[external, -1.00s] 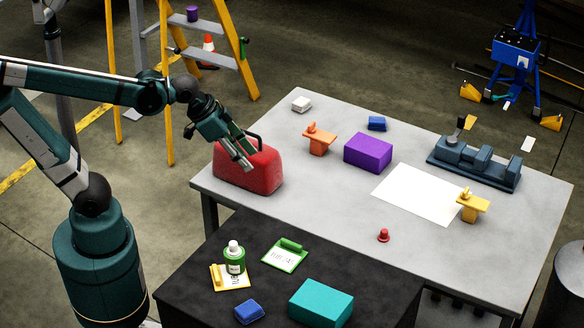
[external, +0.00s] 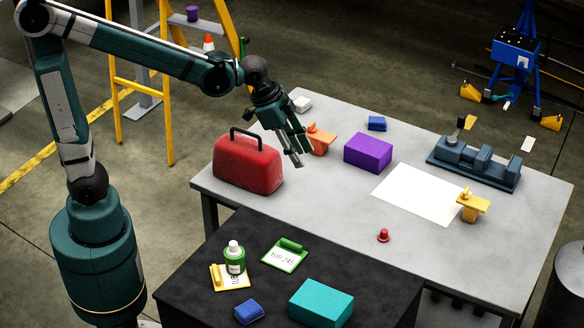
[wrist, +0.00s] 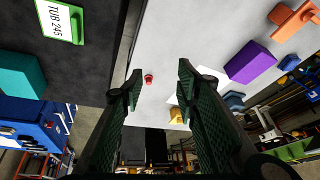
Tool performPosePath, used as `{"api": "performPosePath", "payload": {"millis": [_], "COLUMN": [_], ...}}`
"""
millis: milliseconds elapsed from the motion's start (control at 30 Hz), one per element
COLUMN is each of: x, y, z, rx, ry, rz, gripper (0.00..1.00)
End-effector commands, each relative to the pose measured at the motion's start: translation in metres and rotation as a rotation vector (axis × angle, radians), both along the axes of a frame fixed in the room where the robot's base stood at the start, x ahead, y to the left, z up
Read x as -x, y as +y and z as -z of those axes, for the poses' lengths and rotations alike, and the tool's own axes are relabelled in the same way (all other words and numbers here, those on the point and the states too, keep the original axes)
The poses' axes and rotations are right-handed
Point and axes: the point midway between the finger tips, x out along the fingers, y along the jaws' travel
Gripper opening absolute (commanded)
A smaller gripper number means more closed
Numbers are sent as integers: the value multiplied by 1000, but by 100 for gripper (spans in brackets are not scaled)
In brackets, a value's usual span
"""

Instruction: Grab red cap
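The small red cap (external: 383,236) stands on the grey table near its front edge, below the white sheet in the external view. In the wrist view the red cap (wrist: 148,79) lies between the two fingers, well beyond their tips. My gripper (external: 297,160) is above the table, right of the red can and in front of the orange part, well to the upper left of the cap. In the wrist view my gripper (wrist: 158,80) has its fingers wide apart with nothing between them.
A red can (external: 247,165), an orange part (external: 320,140), a purple box (external: 368,152), a yellow part (external: 473,206) and a dark vise (external: 475,162) stand on the grey table (external: 330,215). A black table (external: 205,290) adjoins it. The tabletop around the cap is clear.

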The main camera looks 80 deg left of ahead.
Motion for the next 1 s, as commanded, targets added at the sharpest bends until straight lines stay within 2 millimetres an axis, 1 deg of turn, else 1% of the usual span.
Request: {"api": "performPosePath", "payload": {"millis": [33, 100, 467, 767, 1000], "x": [-9, -20, -73, -115, -146], "y": [-3, -7, -28, -47, -62], "z": [-1, 0, 15, 34, 56], "rx": [-2, -6, -20, -31, -37], "ry": [5, 13, 49, 77, 99], "rz": [14, 34, 140, 232, 306], "gripper": [31, 31, 31, 31, 31]}}
